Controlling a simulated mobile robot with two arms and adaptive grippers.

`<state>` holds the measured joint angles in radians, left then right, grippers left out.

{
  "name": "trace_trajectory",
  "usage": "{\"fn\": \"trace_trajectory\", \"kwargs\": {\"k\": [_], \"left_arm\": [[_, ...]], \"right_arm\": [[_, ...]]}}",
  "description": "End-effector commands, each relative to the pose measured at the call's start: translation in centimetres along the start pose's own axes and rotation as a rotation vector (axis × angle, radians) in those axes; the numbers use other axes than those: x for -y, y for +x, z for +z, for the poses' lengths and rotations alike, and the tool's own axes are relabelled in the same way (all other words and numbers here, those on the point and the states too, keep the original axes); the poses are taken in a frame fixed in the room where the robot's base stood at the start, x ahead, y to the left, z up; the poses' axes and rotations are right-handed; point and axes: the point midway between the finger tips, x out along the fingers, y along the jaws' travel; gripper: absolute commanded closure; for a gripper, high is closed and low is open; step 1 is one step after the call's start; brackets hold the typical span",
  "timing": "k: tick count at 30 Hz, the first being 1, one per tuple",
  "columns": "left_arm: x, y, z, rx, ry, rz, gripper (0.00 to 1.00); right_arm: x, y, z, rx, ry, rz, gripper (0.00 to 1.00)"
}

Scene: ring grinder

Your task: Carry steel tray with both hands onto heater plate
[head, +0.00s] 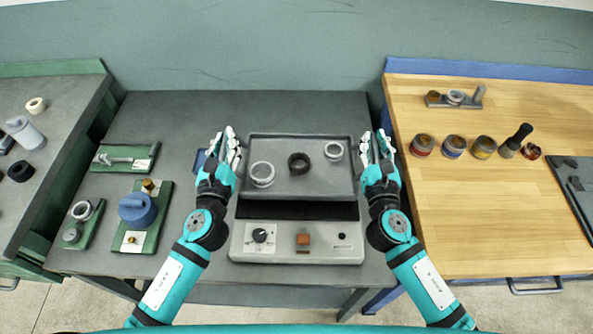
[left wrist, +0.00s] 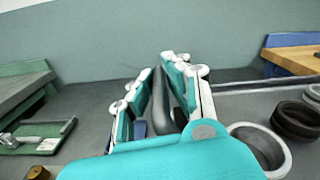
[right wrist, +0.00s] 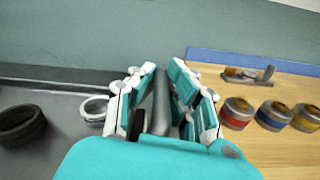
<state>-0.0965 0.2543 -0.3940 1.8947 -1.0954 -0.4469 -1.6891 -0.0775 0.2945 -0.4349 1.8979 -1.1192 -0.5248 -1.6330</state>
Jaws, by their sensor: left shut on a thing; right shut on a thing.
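The grey steel tray (head: 320,187) shows in the head view above the back part of the heater plate unit (head: 290,232). Whether it rests on the plate or hangs just over it, I cannot tell. It carries a light ring (head: 262,174), a dark ring (head: 299,163) and a smaller light ring (head: 334,151). My left gripper (head: 228,148) is shut on the tray's left edge, and the grip shows in the left wrist view (left wrist: 163,98). My right gripper (head: 377,148) is shut on the tray's right edge, also seen in the right wrist view (right wrist: 160,98).
The heater's front panel has a black knob (head: 260,235) and an orange switch (head: 303,239). Green fixtures (head: 143,215) stand left on the grey bench. A wooden bench (head: 470,200) with several jars (head: 453,146) lies right. Bare grey bench (head: 300,106) shows behind the tray.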

Motion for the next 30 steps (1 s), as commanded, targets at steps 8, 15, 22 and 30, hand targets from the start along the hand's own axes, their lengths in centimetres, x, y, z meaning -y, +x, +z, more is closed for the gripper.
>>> {"fn": "trace_trajectory", "kwargs": {"k": [8, 15, 22, 30], "left_arm": [[0.0, 0.0, 0.2, 0.003, 0.0, 0.0, 1.0], [0.0, 0.0, 0.1, 0.003, 0.0, 0.0, 1.0], [-0.1, 0.0, -0.3, 0.003, 0.0, 0.0, 1.0], [-0.4, 0.0, -1.7, 0.004, 0.0, 0.0, 1.0]], "right_arm": [[0.0, 0.0, 0.2, 0.003, -0.001, 0.0, 1.0], [0.0, 0.0, 0.1, 0.003, -0.001, 0.0, 1.0], [0.1, 0.0, -0.4, 0.003, -0.001, -0.001, 1.0], [0.4, 0.0, -1.7, 0.003, -0.001, -0.001, 1.0]]}}
